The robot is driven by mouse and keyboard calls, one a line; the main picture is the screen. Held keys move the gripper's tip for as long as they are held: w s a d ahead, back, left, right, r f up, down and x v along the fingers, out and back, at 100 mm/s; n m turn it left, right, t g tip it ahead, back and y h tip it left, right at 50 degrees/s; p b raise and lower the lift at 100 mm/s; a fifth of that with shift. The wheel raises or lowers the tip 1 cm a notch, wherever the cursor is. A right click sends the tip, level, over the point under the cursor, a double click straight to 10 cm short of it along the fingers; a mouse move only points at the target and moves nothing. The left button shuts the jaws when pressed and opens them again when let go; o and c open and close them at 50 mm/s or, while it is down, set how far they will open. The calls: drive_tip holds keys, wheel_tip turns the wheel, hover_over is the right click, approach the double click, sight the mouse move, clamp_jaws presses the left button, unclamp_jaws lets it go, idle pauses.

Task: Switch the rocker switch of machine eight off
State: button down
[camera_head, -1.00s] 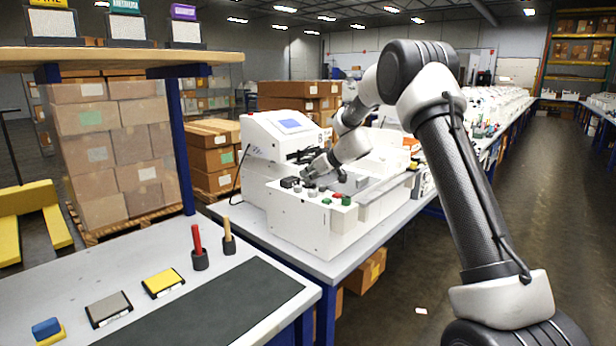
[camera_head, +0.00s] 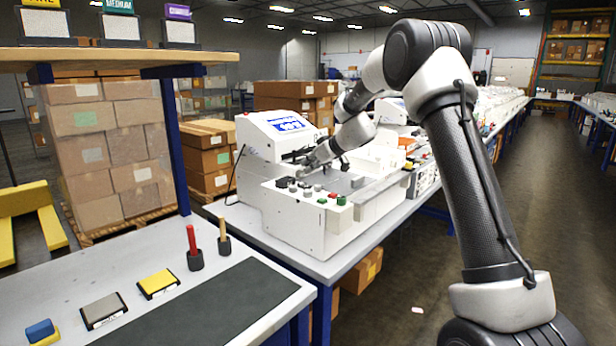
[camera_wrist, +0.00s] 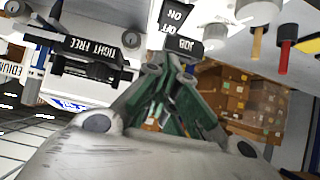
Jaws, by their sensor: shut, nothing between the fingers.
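The white pen plotter (camera_head: 294,221) stands on the grey table in the head view, with a screen (camera_head: 288,125) showing white text on blue. In the wrist view, a black plate marked ON and OFF (camera_wrist: 174,15) lies at the top, upside down. The rocker's own position cannot be made out. My gripper (camera_wrist: 170,68) is shut and empty, its fingertips close below this plate and next to a black JOB label (camera_wrist: 186,46). Whether they touch anything cannot be told. In the head view my gripper (camera_head: 308,163) is small over the plotter's control panel.
A TIGHT/FREE label (camera_wrist: 90,44) lies beside the fingers in the wrist view. Several knobs and a green button (camera_head: 341,200) line the plotter's front. Stacked cartons (camera_head: 105,140) stand behind.

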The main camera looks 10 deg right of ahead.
drive_tip(key=v, duration=0.9)
drive_tip(key=shift+s+d+r, duration=0.15)
drive_tip(key=shift+d, duration=0.05)
